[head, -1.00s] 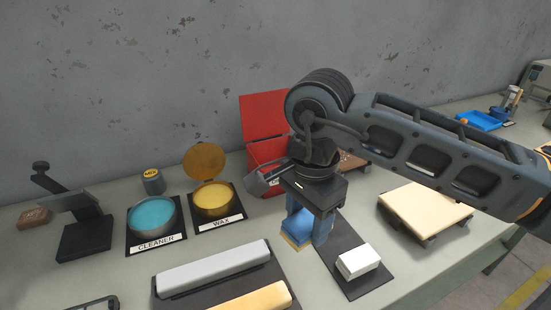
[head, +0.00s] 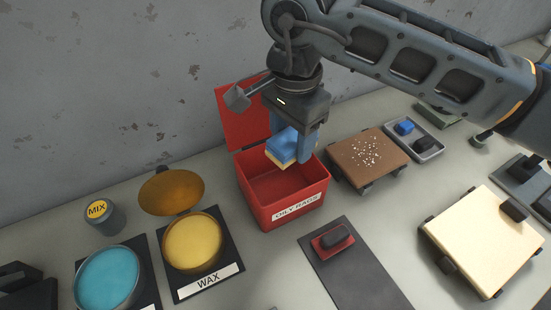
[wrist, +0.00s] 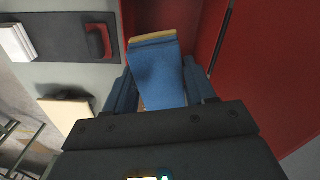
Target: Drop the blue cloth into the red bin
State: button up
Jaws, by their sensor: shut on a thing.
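My gripper (head: 303,146) is shut on the blue cloth (head: 288,143), a folded blue piece with a tan underside. In the head view it holds the cloth over the open mouth of the red bin (head: 284,212). The bin's lid stands up at the back, and its front label is only partly readable. The wrist view shows the cloth (wrist: 158,73) between the fingers, with the red bin wall (wrist: 270,70) to the right and red behind it. The bin floor that shows looks bare.
A brown board with white specks (head: 367,158) stands right of the bin, and the wax tin (head: 193,241) stands to its left. A dark mat with a red-and-black block (head: 332,240) lies in front. A pale panel (head: 485,238) is at right.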

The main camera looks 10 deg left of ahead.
jog(key=shift+w+a+f, duration=0.1)
jog(key=shift+w+f, duration=0.05)
jog(key=shift+w, duration=0.05)
jog(key=shift+f, duration=0.25)
notch_tip(320, 180, down, 5)
jog(key=shift+f+b, duration=0.1)
jog(key=shift+b, duration=0.85)
jog(key=o, duration=1.1)
jog(key=shift+r+b, duration=0.75)
jog(key=shift+r, duration=3.2)
jog(key=shift+s, duration=0.1)
